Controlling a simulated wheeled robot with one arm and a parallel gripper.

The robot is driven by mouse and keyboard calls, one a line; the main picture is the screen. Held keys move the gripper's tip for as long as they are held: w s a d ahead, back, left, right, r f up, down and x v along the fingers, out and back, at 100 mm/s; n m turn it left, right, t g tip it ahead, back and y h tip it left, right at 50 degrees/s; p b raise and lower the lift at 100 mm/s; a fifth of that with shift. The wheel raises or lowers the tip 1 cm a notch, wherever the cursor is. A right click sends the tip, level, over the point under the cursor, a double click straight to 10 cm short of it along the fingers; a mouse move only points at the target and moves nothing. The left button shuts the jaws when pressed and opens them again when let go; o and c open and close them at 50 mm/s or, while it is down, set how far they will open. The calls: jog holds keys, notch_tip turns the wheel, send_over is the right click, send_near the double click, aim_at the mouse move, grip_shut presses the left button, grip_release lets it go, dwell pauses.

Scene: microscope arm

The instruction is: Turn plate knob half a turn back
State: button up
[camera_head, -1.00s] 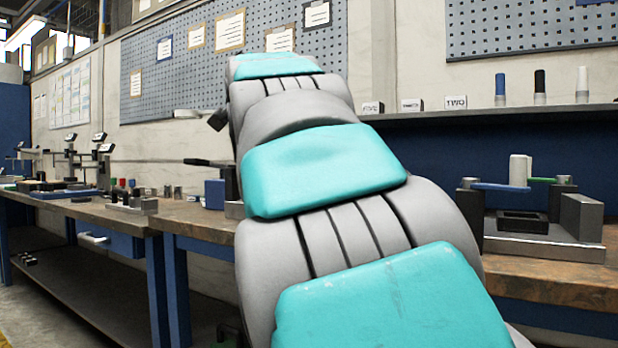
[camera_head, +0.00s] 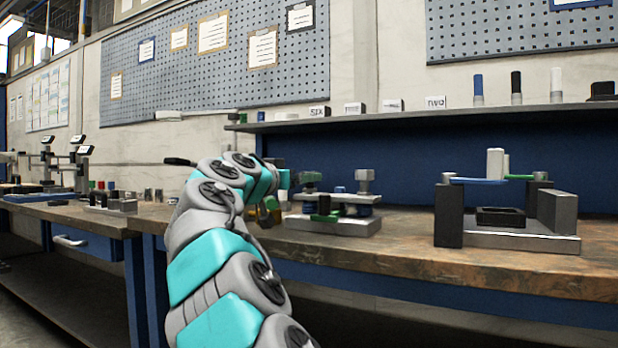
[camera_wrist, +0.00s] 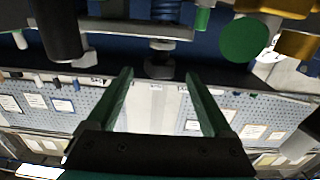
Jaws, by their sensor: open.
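My gripper (camera_wrist: 160,76) is open in the wrist view, with two dark green fingers apart and nothing held between them. A dark round knob-like part (camera_wrist: 160,66) hangs just beyond the fingertips in that view; I cannot tell whether it is the plate knob. A green disc (camera_wrist: 248,38) and a dark cylinder (camera_wrist: 60,30) lie to its right and left. In the head view my gripper is small and partly hidden by my wrist at the left side of a fixture (camera_head: 330,222) with a grey base, blue parts, green parts and round knobs.
A second fixture (camera_head: 507,240) with a blue bar and a white post stands to the right on the wooden bench (camera_head: 400,252). A shelf (camera_head: 420,117) with numbered signs and coloured pegs runs above. Bare bench lies between the two fixtures.

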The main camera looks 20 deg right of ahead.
jog(key=shift+x, duration=2.5)
jog(key=c, duration=1.3)
grip_shut()
